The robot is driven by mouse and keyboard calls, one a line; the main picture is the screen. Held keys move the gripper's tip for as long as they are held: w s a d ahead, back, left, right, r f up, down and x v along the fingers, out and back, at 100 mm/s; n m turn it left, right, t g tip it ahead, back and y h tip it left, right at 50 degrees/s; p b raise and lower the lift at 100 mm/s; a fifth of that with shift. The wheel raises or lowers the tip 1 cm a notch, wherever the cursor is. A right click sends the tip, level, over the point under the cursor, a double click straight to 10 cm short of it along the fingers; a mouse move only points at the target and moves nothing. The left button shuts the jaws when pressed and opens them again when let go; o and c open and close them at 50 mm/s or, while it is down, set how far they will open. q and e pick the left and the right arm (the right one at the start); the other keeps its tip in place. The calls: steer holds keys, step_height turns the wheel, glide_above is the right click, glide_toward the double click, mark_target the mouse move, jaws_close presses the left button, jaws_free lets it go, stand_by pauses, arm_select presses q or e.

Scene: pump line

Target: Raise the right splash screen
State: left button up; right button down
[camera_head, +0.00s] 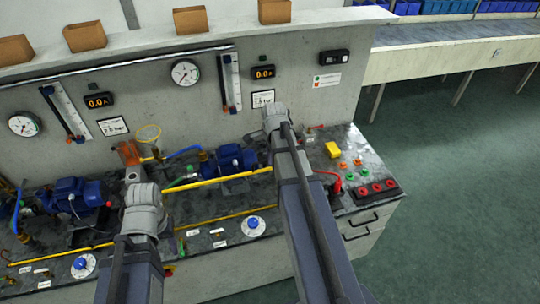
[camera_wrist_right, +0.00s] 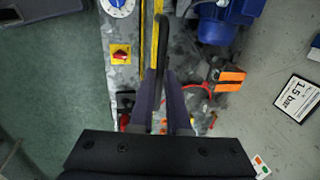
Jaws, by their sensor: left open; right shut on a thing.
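The right splash screen shows as a long yellow edge bar (camera_head: 222,180) running in front of the right blue pump; its pane is see-through and hard to make out. In the right wrist view its yellow bar (camera_wrist_right: 155,45) runs up from between my fingers. My right gripper (camera_wrist_right: 163,88) is shut at the screen's right end, around a thin dark bar. In the head view my right wrist hides this grip. My left gripper (camera_head: 134,174) is open near the left pump, its fingertips mostly hidden by its wrist.
Blue pumps (camera_head: 80,195) (camera_head: 232,158) stand on the bench, with hoses between them. A dial (camera_head: 253,226) and labels line the front. A yellow box (camera_head: 333,149) and red sockets (camera_head: 376,189) are at the right. Gauges (camera_head: 185,72) hang on the back panel.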

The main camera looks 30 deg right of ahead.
steer(key=shift+r, duration=0.15)
steer(key=c, duration=1.4)
jaws_free()
steer(key=o, duration=0.5)
steer(key=r+p, duration=0.2)
steer(key=s+r+p, duration=0.1)
steer(key=r+p, duration=0.4)
steer(key=shift+s+a+r+p, duration=0.15)
steer(key=shift+s+r+p, duration=0.1)
steer(key=shift+r+p, duration=0.05)
